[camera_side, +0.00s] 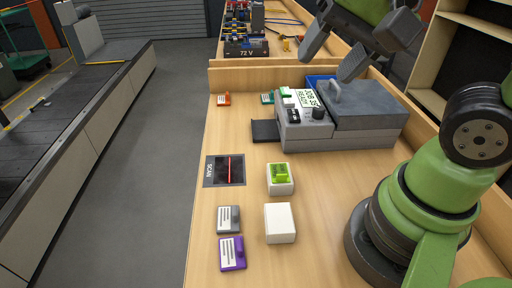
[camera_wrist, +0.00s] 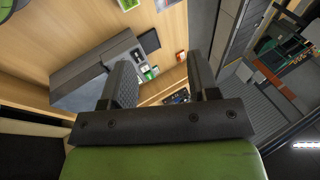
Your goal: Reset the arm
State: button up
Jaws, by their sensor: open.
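My gripper (camera_side: 335,53) is at the top of the side view, raised above the back of the wooden bench and the grey machine. Its two dark fingers stand apart with nothing between them. In the wrist view my gripper (camera_wrist: 158,86) also shows its fingers spread and empty. My green arm rises at the right of the side view. The grey machine (camera_side: 300,130) has a small screen, a knob and a handled lid (camera_side: 365,105); it also shows in the wrist view (camera_wrist: 85,80).
On the bench (camera_side: 330,220) lie a scan pad (camera_side: 213,171), a white box with a green top (camera_side: 280,180), a plain white box (camera_side: 280,223), a grey card (camera_side: 228,219), a purple card (camera_side: 231,253) and an orange card (camera_side: 224,99). A conveyor (camera_side: 60,125) runs at the left.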

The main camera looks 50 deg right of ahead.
jog(key=s+r+n, duration=0.1)
jog(key=n, duration=0.1)
jog(key=s+n+t, duration=0.1)
jog(key=n, duration=0.1)
jog(key=s+r+n, duration=0.1)
jog(key=n, duration=0.1)
jog(key=shift+s+a+r+t, duration=0.15)
jog(key=shift+s+r+t, duration=0.2)
jog(key=shift+s+t, duration=0.05)
